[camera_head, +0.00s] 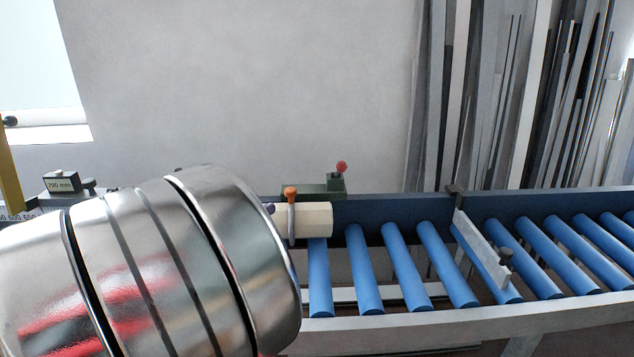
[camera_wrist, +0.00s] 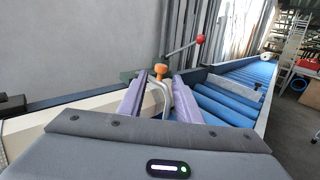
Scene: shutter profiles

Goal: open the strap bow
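The strap bow is a thin metal hoop with an orange knob on top. In the wrist view its hoop (camera_wrist: 166,98) and orange knob (camera_wrist: 160,70) show between and beyond my two purple fingers. In the head view the bow (camera_head: 291,218) stands around a cream profile (camera_head: 317,220), with its orange knob (camera_head: 291,192) uppermost. My gripper (camera_wrist: 160,85) looks open, its fingers apart on either side of the bow. I cannot tell whether either finger touches it. In the head view my silver arm hides nearly all of the gripper.
A dark green block (camera_head: 322,192) with a red-knobbed lever (camera_head: 341,167) stands behind the profile. Blue rollers (camera_head: 410,265) run off to the right, with a grey stop bar (camera_head: 480,249) across them. Long profiles (camera_head: 530,100) lean at the wall. A "700 mm" block (camera_head: 61,183) sits left.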

